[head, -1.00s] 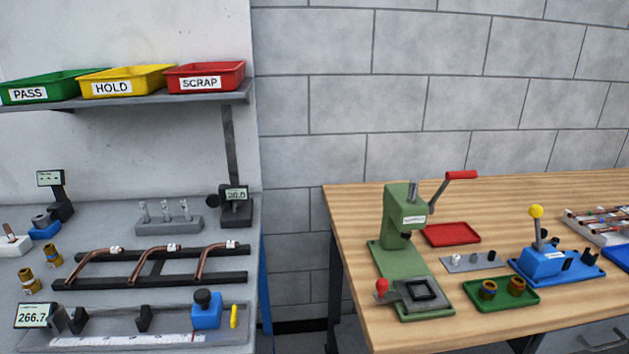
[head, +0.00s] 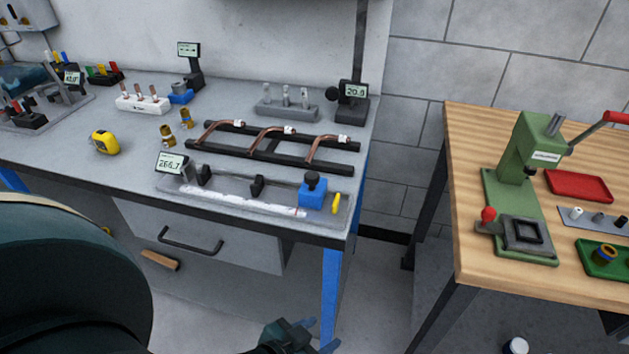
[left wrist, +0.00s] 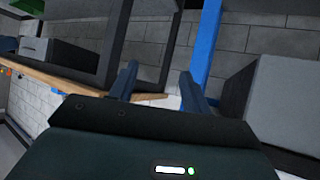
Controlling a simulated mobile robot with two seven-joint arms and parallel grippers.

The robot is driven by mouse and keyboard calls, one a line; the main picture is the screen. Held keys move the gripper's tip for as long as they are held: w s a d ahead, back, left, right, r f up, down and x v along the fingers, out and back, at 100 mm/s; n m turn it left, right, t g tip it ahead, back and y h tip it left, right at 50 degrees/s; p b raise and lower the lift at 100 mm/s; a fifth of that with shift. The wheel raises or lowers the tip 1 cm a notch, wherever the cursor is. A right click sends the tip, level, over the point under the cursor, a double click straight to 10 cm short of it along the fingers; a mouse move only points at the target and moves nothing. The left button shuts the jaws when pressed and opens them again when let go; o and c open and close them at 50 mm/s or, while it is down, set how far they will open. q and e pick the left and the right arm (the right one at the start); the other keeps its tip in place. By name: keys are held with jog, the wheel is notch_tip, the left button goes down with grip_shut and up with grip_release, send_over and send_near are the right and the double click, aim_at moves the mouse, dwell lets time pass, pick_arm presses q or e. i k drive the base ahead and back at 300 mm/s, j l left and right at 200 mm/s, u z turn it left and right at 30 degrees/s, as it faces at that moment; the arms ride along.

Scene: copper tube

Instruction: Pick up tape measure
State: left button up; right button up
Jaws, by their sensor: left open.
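A yellow tape measure (head: 104,142) with black parts sits on the grey bench (head: 60,145), left of the brass fittings, in the head view. My left gripper (head: 312,330) is low at the bottom of the head view, below and in front of the bench, far from the tape measure. In the left wrist view my left gripper's two blue fingers (left wrist: 158,88) stand apart with nothing between them. The tape measure is not in the left wrist view. My right gripper is in neither view.
A length gauge (head: 240,195) with a display lies along the bench's front edge. Behind it a black rack (head: 270,150) holds bent copper tubes. Brass fittings (head: 167,134) stand beside the tape measure. A wooden table (head: 470,200) with a green press (head: 520,160) stands to the right.

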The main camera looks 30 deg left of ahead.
aim_at(105, 142)
jog(key=u, duration=2.15)
jog(key=i+j, duration=0.4)
jog(key=i+j+z, duration=0.35)
jog(key=j, duration=0.3)
jog(key=i+j+z, duration=0.2)
jog(key=j, duration=0.15)
jog(key=k, duration=0.1)
